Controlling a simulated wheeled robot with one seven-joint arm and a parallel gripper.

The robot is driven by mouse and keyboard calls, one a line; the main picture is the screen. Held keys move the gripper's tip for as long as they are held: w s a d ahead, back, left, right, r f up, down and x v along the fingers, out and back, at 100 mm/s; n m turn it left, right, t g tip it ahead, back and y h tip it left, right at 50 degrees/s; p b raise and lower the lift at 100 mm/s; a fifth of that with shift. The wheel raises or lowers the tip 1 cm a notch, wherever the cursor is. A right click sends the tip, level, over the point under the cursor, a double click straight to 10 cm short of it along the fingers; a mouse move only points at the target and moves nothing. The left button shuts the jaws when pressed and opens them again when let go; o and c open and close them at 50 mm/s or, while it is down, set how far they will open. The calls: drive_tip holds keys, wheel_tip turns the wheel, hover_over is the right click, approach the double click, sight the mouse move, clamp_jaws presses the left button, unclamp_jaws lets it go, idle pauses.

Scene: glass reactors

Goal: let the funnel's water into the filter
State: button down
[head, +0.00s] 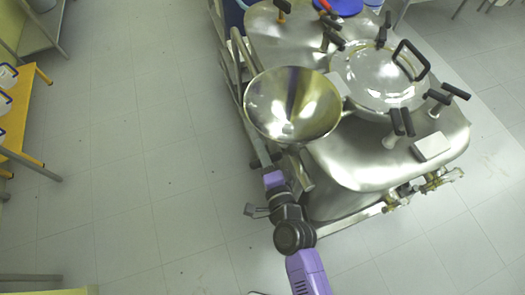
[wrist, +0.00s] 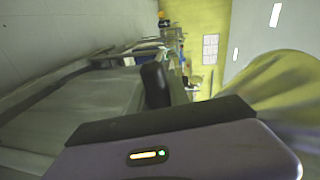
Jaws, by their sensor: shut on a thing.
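The funnel (head: 292,103) is a wide shiny steel cone, seen from above, at the left edge of a large steel filter vessel (head: 345,160). Reflections hide whether water stands in it. Its curved outside shows at the right in the wrist view (wrist: 275,90). My gripper (head: 270,168) is just below the funnel's rim, beside its lower part. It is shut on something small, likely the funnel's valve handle. A dark upright piece (wrist: 155,85) stands at the gripper's front in the wrist view. The funnel's outlet and the grasp itself are mostly hidden.
A round lid (head: 375,85) with a black loop handle and several black-handled clamps (head: 395,125) top the vessel. Brass fittings (head: 420,188) stick out low on its right side. A yellow bench (head: 25,105) stands far left. The floor between is clear.

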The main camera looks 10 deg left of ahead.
drive_tip(key=shift+r+m, duration=0.3)
drive_tip(key=shift+m, duration=0.2)
drive_tip(key=c, duration=1.5)
unclamp_jaws()
drive_tip(key=shift+r, duration=0.1)
drive_tip(key=shift+b+v, duration=0.95)
drive_tip(key=shift+v, duration=2.95)
drive_tip(key=shift+d, duration=0.1)
